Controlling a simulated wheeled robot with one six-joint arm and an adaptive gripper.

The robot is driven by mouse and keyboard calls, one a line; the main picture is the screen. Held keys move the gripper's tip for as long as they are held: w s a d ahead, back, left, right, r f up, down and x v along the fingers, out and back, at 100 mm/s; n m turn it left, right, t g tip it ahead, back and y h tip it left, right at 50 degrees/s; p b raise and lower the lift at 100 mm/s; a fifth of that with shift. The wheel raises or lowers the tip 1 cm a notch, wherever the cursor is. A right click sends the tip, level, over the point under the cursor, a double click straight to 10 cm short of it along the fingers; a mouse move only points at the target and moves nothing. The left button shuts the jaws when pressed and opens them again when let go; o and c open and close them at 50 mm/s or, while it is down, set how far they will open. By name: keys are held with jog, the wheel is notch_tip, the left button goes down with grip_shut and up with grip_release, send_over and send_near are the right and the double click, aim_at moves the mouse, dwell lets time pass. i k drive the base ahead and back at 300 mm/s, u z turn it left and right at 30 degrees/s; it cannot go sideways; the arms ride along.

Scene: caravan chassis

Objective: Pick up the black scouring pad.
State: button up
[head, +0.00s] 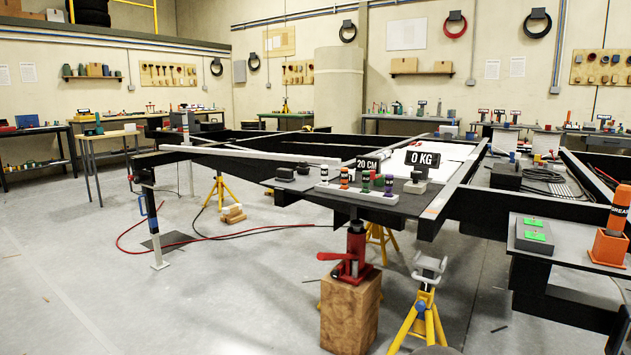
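I cannot single out the black scouring pad for certain. Two small dark blocks, one (286,173) and another (303,168) beside it, sit on the dark plate (399,207) on the chassis; they are too small to identify. A larger black box (506,176) stands farther right on the chassis. My gripper is not in the head view, so its state and position do not show.
A white rack (350,192) of coloured bottles, a "20 CM" sign (368,163) and a "0 KG" sign (423,158) crowd the plate. A red jack (356,248) on a wooden block (350,311) and a yellow stand (421,312) are below. Floor at left is mostly clear.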

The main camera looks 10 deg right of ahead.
aim_at(284, 175)
jog(key=u, duration=0.2)
jog(key=i, duration=1.9)
jog(key=u, duration=0.1)
